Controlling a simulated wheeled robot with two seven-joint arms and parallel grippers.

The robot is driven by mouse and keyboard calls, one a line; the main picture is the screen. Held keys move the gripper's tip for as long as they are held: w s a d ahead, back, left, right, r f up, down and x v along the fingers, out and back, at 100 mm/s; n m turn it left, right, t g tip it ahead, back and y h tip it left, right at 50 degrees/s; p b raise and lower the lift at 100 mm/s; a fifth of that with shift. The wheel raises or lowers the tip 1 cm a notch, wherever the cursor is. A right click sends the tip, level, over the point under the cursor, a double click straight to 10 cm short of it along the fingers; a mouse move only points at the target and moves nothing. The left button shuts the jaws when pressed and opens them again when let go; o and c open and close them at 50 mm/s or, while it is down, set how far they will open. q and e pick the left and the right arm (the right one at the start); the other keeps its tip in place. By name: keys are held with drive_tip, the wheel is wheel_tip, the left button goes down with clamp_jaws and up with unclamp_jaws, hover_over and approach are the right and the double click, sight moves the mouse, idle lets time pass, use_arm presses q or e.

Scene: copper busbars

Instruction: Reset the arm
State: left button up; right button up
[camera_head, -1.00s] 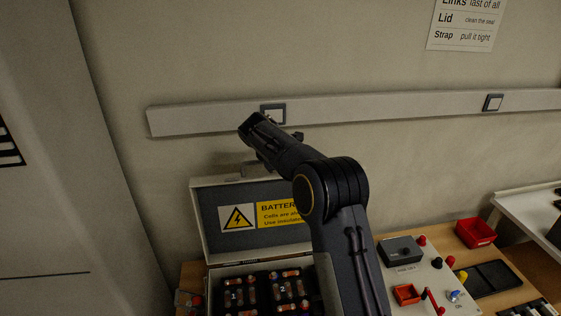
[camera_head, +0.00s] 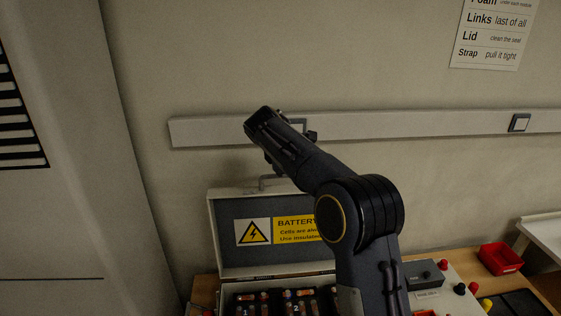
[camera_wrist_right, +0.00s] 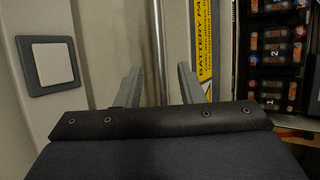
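My right arm rises from the bottom of the head view, in front of the open battery case (camera_head: 226,262). Its dark far end reaches up and left, over the wall rail; the fingers cannot be made out clearly there. In the right wrist view my right gripper (camera_wrist_right: 160,84) has its two grey fingers spread apart with nothing between them. The case lid stands upright with a yellow battery warning label (camera_head: 295,230), partly hidden by my arm. Several battery cells (camera_head: 302,294) sit in the case; they also show in the right wrist view (camera_wrist_right: 273,55). My left gripper is not in view.
A pale rail (camera_head: 215,131) with square switches (camera_head: 519,122) runs along the wall. A red bin (camera_head: 500,259) and a grey box (camera_head: 425,273) are on the bench at right. A wall sign (camera_head: 497,32) hangs above. The wall above my arm is clear.

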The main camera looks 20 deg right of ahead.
drive_tip(key=s+f+m+y+b, duration=0.25)
drive_tip(key=s+m+y, duration=0.45)
drive_tip(key=s, duration=1.6)
drive_tip(key=s+a+f+m+y, duration=0.1)
drive_tip(key=s+a+f+m, duration=0.1)
drive_tip(key=s, duration=0.4)
drive_tip(key=s+a+f+m+y, duration=0.1)
drive_tip(key=s+a+f+m, duration=0.2)
drive_tip(key=s, duration=0.4)
drive_tip(key=s+a+f+m+t+y, duration=0.1)
drive_tip(key=s+a+f+m, duration=0.2)
drive_tip(key=s+a+f, duration=0.1)
drive_tip(key=s+a, duration=0.1)
drive_tip(key=s, duration=0.1)
drive_tip(key=shift+s+a+f, duration=0.3)
drive_tip(key=shift+s+f, duration=0.1)
